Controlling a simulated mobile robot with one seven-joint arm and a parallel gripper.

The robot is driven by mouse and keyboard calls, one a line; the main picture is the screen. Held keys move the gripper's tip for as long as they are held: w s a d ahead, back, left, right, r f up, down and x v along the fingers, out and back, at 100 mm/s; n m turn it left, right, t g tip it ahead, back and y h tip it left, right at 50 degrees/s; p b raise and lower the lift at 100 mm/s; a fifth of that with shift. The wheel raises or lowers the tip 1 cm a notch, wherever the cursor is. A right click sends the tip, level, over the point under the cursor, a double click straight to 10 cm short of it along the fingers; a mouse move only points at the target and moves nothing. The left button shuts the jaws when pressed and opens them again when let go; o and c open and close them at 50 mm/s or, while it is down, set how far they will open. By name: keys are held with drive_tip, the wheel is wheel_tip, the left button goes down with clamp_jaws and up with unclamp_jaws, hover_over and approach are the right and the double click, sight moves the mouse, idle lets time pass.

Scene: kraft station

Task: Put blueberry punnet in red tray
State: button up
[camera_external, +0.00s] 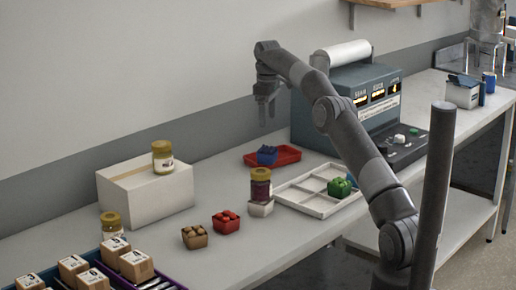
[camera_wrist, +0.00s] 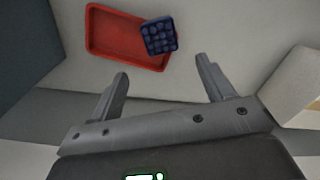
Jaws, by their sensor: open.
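The blueberry punnet (camera_external: 267,155) is a small dark blue box of blueberries. It is at the red tray (camera_external: 290,155), near one of the tray's edges. In the wrist view the punnet (camera_wrist: 159,37) overlaps the right side of the red tray (camera_wrist: 110,35), turned at an angle to it and reaching over the rim. I cannot tell whether it rests fully on the tray floor or partly on the rim. My gripper (camera_external: 265,112) is above the tray and punnet, apart from both. In the wrist view my gripper (camera_wrist: 163,78) is open, with nothing between its fingers.
A grey-blue machine (camera_external: 350,95) stands right of the tray. A white divided tray (camera_external: 312,188) holds a green punnet (camera_external: 339,187). A dark jar (camera_external: 261,186) stands on a small white block. Red (camera_external: 226,222) and brown (camera_external: 195,237) punnets and a large carton (camera_external: 145,192) are to the left.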

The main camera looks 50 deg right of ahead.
drive_tip(key=s+a+r+t, duration=0.1)
drive_tip(key=s+a+r, duration=0.3)
drive_tip(key=a+r, duration=0.65)
drive_tip(key=s+a+r+m+t+h, duration=0.1)
drive_tip(key=s+a+r, duration=0.2)
drive_tip(key=s+a, duration=0.25)
drive_tip(key=s+a+r+t, duration=0.1)
drive_tip(key=s+a+r, duration=0.25)
drive_tip(key=s, duration=0.25)
drive_tip(key=s+a+f+m+t, duration=0.1)
drive_tip(key=s+a, duration=0.2)
drive_tip(key=s, duration=0.6)
drive_tip(key=s+a+f+m, duration=0.15)
drive_tip(key=s+a, duration=0.25)
drive_tip(key=s, duration=0.5)
drive_tip(key=s+a+f+m+t+y, duration=0.1)
drive_tip(key=s+a+f, duration=0.1)
drive_tip(key=s+f, duration=0.8)
drive_tip(key=s, duration=0.3)
drive_tip(key=shift+s+a+t, duration=0.25)
drive_tip(key=shift+t, duration=0.05)
drive_tip(key=shift+o, duration=0.5)
